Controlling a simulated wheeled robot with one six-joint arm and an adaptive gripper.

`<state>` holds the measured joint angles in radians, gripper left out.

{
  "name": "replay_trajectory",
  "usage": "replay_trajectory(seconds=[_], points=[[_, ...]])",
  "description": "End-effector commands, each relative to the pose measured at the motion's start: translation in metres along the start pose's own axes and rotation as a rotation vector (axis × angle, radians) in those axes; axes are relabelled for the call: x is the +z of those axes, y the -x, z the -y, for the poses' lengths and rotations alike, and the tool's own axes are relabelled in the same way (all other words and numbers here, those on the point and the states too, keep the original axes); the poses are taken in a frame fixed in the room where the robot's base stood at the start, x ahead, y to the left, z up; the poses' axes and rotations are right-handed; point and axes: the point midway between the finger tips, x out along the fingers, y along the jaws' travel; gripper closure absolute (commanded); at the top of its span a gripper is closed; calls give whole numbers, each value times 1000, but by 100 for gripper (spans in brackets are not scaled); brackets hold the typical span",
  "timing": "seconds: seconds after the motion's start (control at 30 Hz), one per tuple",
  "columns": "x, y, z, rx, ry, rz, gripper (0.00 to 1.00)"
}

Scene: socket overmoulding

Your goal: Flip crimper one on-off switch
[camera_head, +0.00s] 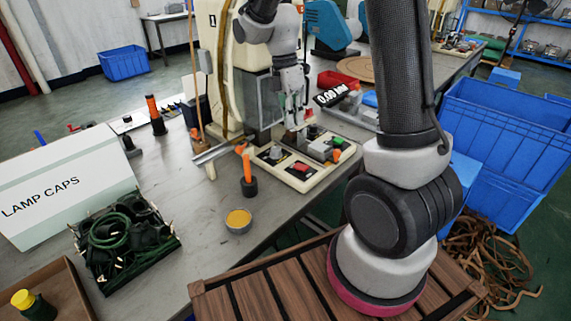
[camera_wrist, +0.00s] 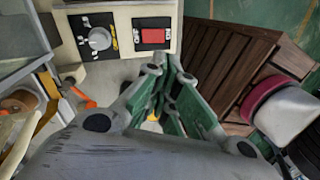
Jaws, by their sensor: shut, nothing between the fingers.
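The cream crimper (camera_head: 233,65) stands on the grey table, with a control panel (camera_head: 318,179) at its foot. The panel carries a red rocker switch (camera_head: 301,168) on a black plate and a grey rotary knob (camera_head: 276,153). In the wrist view, the red switch (camera_wrist: 153,36) and the knob (camera_wrist: 98,39) sit side by side near the top. I cannot tell which way either is set. My gripper (camera_head: 293,121) hangs above the panel near the machine's front. In the wrist view, my gripper (camera_wrist: 167,75) is shut and empty, its tips apart from the red switch in the picture.
Orange and green buttons (camera_head: 337,142) stand at the panel's far side. An orange-handled tool (camera_head: 247,170) and a bowl of yellow material (camera_head: 238,219) are at the front. A lamp caps box (camera_head: 65,185) and a cable crate (camera_head: 125,245) stand left. Blue crates (camera_head: 500,145) stand right.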

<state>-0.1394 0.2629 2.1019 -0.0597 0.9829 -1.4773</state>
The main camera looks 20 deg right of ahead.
Motion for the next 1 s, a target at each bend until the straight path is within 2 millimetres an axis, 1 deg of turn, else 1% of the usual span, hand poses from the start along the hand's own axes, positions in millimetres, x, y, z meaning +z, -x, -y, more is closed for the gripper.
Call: replay_trajectory(seconds=[0.03,0.13,0.27,0.37,0.47,0.8,0.9,1.0], points=[[0,2,-1,4,85,1,100],[1,1,-1,2,226,2,100],[1,-1,-1,2,303,2,100],[1,-10,0,0,309,2,100],[1,-27,0,-2,307,1,100],[1,-99,0,-2,305,1,100],[1,-116,0,-2,305,1,100],[1,-128,0,1,305,2,100]])
